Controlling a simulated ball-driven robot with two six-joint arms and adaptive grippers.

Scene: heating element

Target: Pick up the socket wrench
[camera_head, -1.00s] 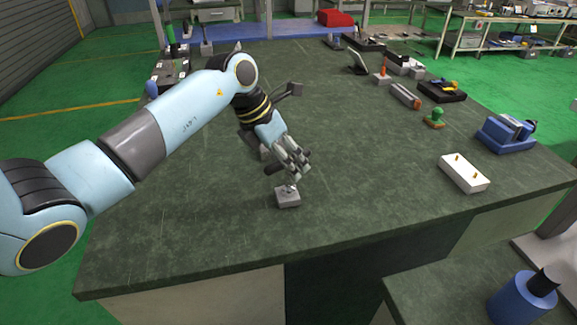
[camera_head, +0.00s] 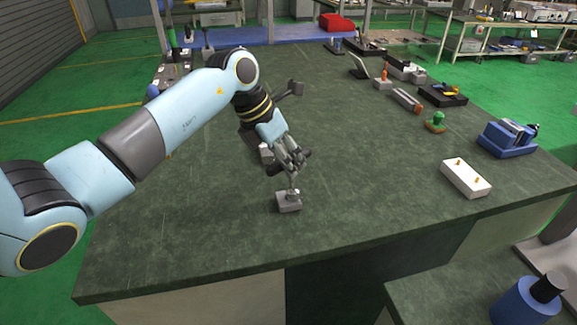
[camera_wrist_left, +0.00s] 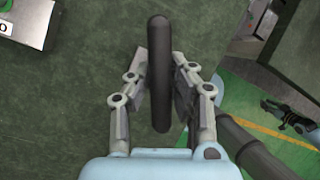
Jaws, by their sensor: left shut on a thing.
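The socket wrench has a dark cross handle and a thin metal shaft (camera_head: 292,182) below it. The shaft's lower end is at the small grey block (camera_head: 289,204) on the table; whether it is seated in the block or just above it is hard to tell. My left gripper (camera_head: 289,160) is shut on the handle. In the left wrist view, the dark handle (camera_wrist_left: 158,70) stands lengthwise between the fingers of the left gripper (camera_wrist_left: 159,85). What looks like my right gripper (camera_wrist_left: 284,114) shows far off at the right of the wrist view, too small to judge.
A white block with brass pins (camera_head: 465,178), a blue fixture (camera_head: 508,138), a green-knobbed piece (camera_head: 436,122) and several tools sit on the table's right side. A grey block (camera_head: 266,153) is behind the gripper. The middle of the dark table (camera_head: 370,180) is clear.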

